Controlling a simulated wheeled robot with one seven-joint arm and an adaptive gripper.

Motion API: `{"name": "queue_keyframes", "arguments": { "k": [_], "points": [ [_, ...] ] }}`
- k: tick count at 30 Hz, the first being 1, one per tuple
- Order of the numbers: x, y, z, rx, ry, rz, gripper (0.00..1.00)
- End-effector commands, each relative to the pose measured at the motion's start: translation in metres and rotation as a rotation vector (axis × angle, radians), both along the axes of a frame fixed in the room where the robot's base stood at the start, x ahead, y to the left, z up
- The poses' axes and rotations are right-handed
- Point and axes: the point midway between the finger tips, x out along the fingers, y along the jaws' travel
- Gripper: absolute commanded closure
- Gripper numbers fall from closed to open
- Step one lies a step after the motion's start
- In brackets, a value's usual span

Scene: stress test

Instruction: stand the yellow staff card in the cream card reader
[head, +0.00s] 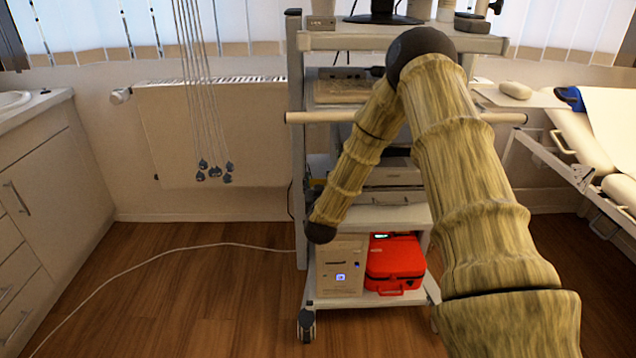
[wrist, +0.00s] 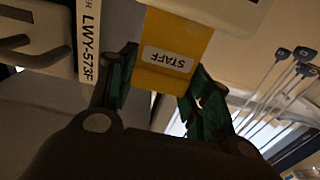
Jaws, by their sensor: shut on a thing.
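In the wrist view my gripper (wrist: 158,88) has its green fingers shut on the yellow staff card (wrist: 183,38), which carries an upside-down white STAFF label. The card's far end reaches the top of the picture, by a cream block (wrist: 228,12) that may be the card reader. The block's edge overlaps the card in the picture. I cannot tell whether the card is in a slot or only near it. In the head view the gripper, card and reader cannot be made out; my arm hangs in front of the cart.
A pale panel labelled LWY-573F (wrist: 89,40) is close beside the left finger. In the head view the cart's lower shelf holds a cream box (head: 340,255) and a red case (head: 395,258). Hanging cables (head: 205,90) are left of the cart; a bed (head: 590,140) is right.

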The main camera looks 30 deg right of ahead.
Motion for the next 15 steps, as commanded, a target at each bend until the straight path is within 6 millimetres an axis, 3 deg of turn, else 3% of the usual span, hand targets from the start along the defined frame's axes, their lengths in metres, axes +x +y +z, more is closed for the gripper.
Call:
{"name": "queue_keyframes", "arguments": {
  "k": [15],
  "points": [
    [-0.0001,-0.0002,-0.008,-0.001,0.001,0.0,0.62]
  ]
}}
